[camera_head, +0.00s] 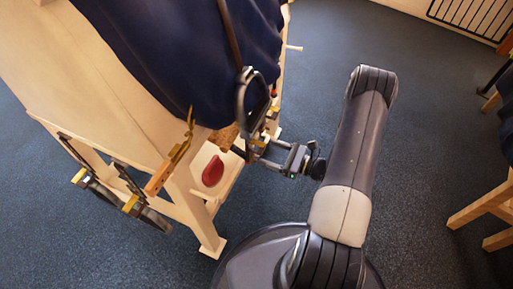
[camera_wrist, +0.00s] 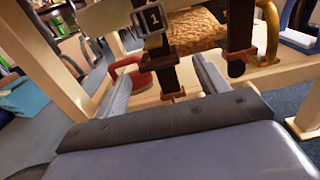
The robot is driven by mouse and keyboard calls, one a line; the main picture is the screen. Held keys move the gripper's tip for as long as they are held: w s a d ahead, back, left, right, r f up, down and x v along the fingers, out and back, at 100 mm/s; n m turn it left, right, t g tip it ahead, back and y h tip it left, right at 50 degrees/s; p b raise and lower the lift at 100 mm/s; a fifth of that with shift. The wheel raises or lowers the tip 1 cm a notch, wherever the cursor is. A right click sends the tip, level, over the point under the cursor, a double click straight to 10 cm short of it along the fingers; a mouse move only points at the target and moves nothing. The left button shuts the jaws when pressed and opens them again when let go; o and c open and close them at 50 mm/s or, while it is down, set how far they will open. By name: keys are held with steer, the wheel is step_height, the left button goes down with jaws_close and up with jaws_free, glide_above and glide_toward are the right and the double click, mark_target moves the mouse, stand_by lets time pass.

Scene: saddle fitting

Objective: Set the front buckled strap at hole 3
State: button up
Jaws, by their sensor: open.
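A wooden stand carries a navy saddle cloth (camera_head: 190,60), with a stirrup (camera_head: 243,98) hanging at its right side. My gripper (camera_head: 262,150) reaches in from the right just below the stirrup. In the wrist view my gripper (camera_wrist: 165,72) is open, one finger on each side of a hanging dark brown strap (camera_wrist: 166,78). A metal buckle marked "1" (camera_wrist: 151,21) sits higher on that strap. A second dark strap (camera_wrist: 240,28) hangs to the right, outside the fingers. I cannot tell whether the fingers touch the strap, or read its hole setting.
A red object (camera_head: 212,171) lies on the stand's lower shelf (camera_head: 221,187). Several metal-ended straps hang at the stand's left. A wooden rail (camera_wrist: 290,75) runs close to the right finger. Another wooden stand (camera_head: 483,205) is at far right. The blue floor between is clear.

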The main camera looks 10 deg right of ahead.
mark_target(257, 142)
steer(key=b+x, duration=0.1)
steer(key=x, duration=0.5)
steer(key=shift+c, duration=0.4)
steer(key=shift+s, duration=0.1)
steer(key=c, duration=1.3)
step_height(257, 142, up, 6)
steer(key=p, duration=0.3)
steer(key=shift+f, duration=0.1)
steer(key=o, duration=1.4)
steer(key=shift+d, duration=0.1)
